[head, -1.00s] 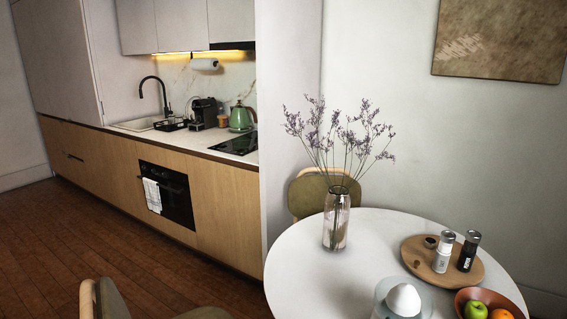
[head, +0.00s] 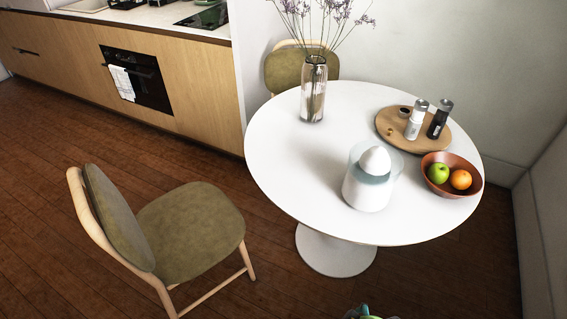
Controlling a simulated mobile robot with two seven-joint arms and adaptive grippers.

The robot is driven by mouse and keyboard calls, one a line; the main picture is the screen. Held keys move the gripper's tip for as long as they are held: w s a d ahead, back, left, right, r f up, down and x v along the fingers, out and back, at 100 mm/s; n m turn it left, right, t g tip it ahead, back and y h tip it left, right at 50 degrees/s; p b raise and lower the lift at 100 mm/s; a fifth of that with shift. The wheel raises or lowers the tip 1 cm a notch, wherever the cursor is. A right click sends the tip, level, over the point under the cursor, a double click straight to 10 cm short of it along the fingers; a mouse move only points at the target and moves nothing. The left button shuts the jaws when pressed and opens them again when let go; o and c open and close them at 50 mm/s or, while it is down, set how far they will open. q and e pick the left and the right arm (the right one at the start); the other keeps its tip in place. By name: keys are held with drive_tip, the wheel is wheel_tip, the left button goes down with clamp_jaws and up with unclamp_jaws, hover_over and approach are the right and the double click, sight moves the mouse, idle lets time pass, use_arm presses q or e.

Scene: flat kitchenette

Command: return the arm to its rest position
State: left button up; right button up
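No arm link is clearly visible.
A round white table (head: 290,167) bears a vase (head: 313,92), a juicer (head: 368,190), a wooden board (head: 388,121) with two shakers, and a fruit bowl (head: 471,165). A green chair (head: 195,232) stands at left, another (head: 283,72) behind. Floor between chair and counter is clear.

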drive_tip(key=s+f+g, duration=0.1)
drive_tip(key=s+f, duration=0.3)
drive_tip(key=f, duration=0.5)
drive_tip(key=s+f, duration=0.3)
drive_tip(key=f, duration=0.6)
drive_tip(key=s+d+f+g, duration=0.1)
drive_tip(key=s+d+f, duration=0.2)
drive_tip(key=s+f, duration=0.5)
drive_tip(key=s, duration=0.4)
